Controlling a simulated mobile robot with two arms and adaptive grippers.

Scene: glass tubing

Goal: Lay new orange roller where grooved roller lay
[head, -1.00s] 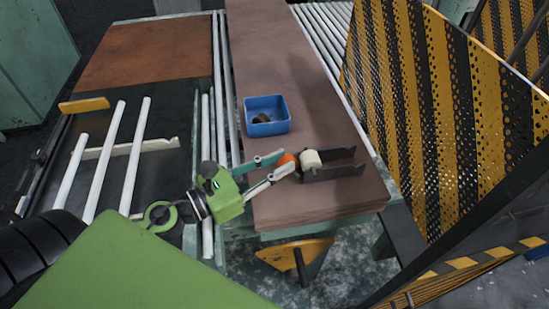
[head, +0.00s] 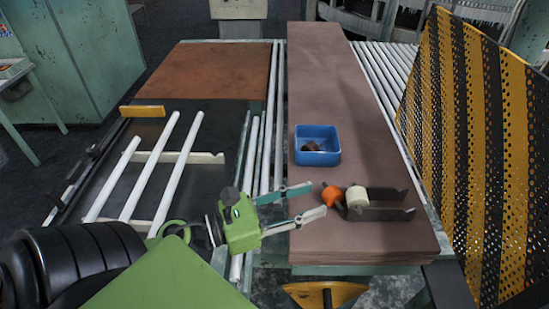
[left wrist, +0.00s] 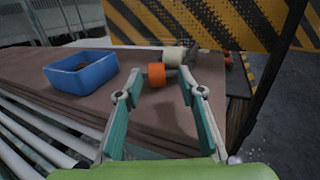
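The orange roller (head: 330,195) rests beside the cream roller (head: 357,199), at the left end of a dark bracket with two parallel plates (head: 385,213). In the left wrist view the orange roller (left wrist: 156,74) shows in the gap between my fingers, with the cream roller (left wrist: 174,56) behind it. My left gripper (head: 318,198) is open and empty, its fingertips just left of the orange roller. It fills the lower middle of the left wrist view (left wrist: 157,88). No grooves can be made out on any roller. My right gripper is not in view.
A blue bin (head: 317,132) with a small dark brown piece inside stands on the brown board (head: 345,90). White tubes (head: 150,180) lie on the left bench. A yellow-black perforated guard (head: 470,150) stands at the right. The board behind the bin is clear.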

